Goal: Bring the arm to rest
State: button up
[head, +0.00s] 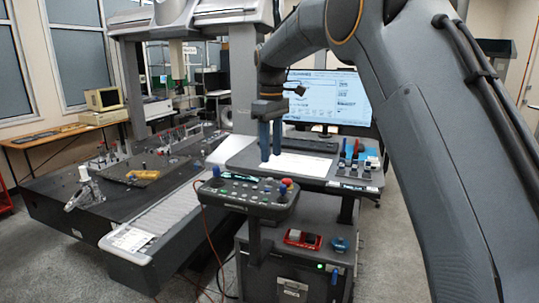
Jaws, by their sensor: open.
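My arm comes in from the right and top of the head view and bends down at the upper middle. My gripper (270,155) hangs from it with its two blue fingers pointing down. The fingers are open, with nothing seen between them. In the picture they overlap the paper area of the grey desk (243,149); how high they are above it I cannot tell.
A monitor (335,98) stands behind the desk. A control panel (246,194) with joysticks stands in front. A rack of coloured tools (355,167) is at the desk's right. A large gantry measuring table (42,200) with fixtures fills the left. Grey floor (385,265) is partly free.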

jog(key=s+d+f+m+b, duration=0.3)
jog(key=s+d+f, duration=0.3)
jog(key=s+f, duration=0.3)
jog(key=s+d+f+m+t+b, duration=0.1)
jog(key=s+d+f+m+b, duration=0.2)
jog(key=s+d+f, duration=0.3)
jog(key=s+d+f+m+b, duration=0.3)
jog(key=s+d+f+m, duration=0.2)
jog(key=s+f, duration=0.9)
jog(key=shift+s+d+f+m, duration=0.3)
jog(key=shift+s+d, duration=0.1)
jog(key=shift+d, duration=0.65)
